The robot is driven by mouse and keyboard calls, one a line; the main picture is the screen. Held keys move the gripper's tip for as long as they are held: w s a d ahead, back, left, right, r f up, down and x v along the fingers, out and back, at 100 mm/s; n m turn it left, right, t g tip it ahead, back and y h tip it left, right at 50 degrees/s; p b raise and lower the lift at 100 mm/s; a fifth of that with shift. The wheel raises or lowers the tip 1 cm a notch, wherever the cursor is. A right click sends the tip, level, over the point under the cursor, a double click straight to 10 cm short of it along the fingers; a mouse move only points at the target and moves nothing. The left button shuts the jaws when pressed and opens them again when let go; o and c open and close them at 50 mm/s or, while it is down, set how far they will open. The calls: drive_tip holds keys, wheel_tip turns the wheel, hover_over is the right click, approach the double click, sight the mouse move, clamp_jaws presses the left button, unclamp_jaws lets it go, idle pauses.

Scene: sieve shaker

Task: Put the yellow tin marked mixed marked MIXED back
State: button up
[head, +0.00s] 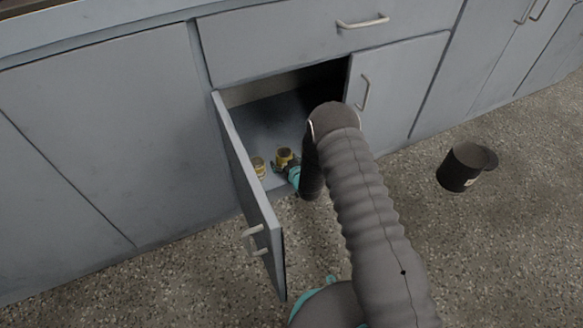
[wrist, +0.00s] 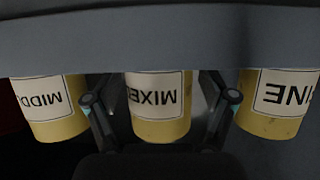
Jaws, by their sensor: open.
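The yellow tin marked MIXED (wrist: 158,125) is in the middle of the wrist view, its label upside down there. My open gripper (wrist: 160,102) has one finger on each side of it, with a narrow gap visible at each side. In the head view my gripper (head: 287,168) reaches into the open lower cupboard (head: 262,118), at a yellow tin (head: 284,154) near the cupboard's front edge. Whether the fingers touch the tin is not clear.
In the wrist view a tin starting MIDD (wrist: 52,122) stands left and one ending INE (wrist: 275,118) right, close outside my fingers. Another yellow tin (head: 258,166) shows left in the head view. The open door (head: 246,185) flanks my arm. A black container (head: 460,168) stands on the floor.

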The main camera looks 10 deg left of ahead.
drive_tip(key=v, duration=1.2)
drive_tip(key=w+d+r+m+h, duration=0.1)
drive_tip(key=w+d+r, duration=0.2)
drive_tip(key=r, duration=0.4)
drive_tip(key=w+d+r+h, duration=0.2)
drive_tip(key=r, duration=0.5)
drive_tip(key=s+d+r+m+g+h, duration=0.1)
drive_tip(key=s+d+r, duration=0.1)
drive_tip(key=d+r, duration=0.45)
drive_tip(key=s+d+r+m+h, duration=0.15)
drive_tip(key=d+r, duration=0.25)
drive_tip(key=r, duration=0.6)
drive_tip(key=s+d+r+m+g+h, duration=0.2)
drive_tip(key=s+d+r, duration=0.5)
drive_tip(key=s+r, duration=0.4)
drive_tip(key=s+d+r+m+g, duration=0.1)
drive_tip(key=s+d, duration=0.1)
drive_tip(key=s, duration=0.8)
drive_tip(key=s+d+r+g, duration=0.1)
drive_tip(key=s+d+r, duration=0.1)
drive_tip(key=s, duration=0.9)
drive_tip(key=shift+d+r+m+p, duration=0.15)
drive_tip(key=shift+d+m+p, duration=0.2)
drive_tip(key=shift+p, duration=0.05)
drive_tip(key=shift+s, duration=0.1)
